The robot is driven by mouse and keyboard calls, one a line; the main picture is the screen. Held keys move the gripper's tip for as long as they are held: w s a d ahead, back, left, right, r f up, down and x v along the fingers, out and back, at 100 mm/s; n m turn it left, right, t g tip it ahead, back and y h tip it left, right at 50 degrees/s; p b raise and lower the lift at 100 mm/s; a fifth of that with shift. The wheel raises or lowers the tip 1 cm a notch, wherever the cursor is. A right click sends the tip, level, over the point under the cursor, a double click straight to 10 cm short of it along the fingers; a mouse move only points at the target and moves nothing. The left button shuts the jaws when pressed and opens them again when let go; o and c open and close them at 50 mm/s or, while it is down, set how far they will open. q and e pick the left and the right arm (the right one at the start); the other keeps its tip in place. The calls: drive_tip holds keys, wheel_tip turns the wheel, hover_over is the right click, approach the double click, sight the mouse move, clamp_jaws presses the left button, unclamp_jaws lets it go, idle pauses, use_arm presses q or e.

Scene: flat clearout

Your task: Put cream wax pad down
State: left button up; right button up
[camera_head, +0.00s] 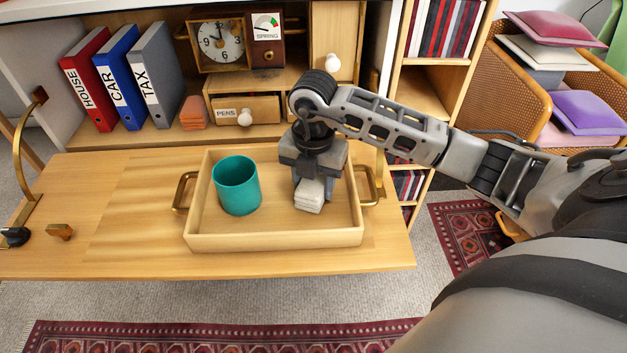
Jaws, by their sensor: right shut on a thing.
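The cream wax pad (309,197) is a small pale stack-like block inside the wooden tray (275,240), right of its middle. My right gripper (312,180) comes down from above and is shut on the pad. The pad is at or very near the tray floor; I cannot tell whether it touches. The gripper covers the pad's upper part. The tray has brass handles at both ends and stands on the fold-down desk board. My left gripper is not in view.
A teal cup (237,186) stands in the tray left of the pad. Orange pads (194,112), a PENS drawer (246,111), a clock (220,43) and red, blue and grey binders (155,75) stand behind. The board's left part (120,215) is mostly clear.

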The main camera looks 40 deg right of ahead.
drive_tip(key=shift+f, duration=0.1)
drive_tip(key=o, duration=1)
drive_tip(key=shift+r, duration=0.3)
wheel_tip(320, 180, up, 12)
drive_tip(key=shift+f+p, duration=0.15)
drive_tip(key=shift+p, duration=0.25)
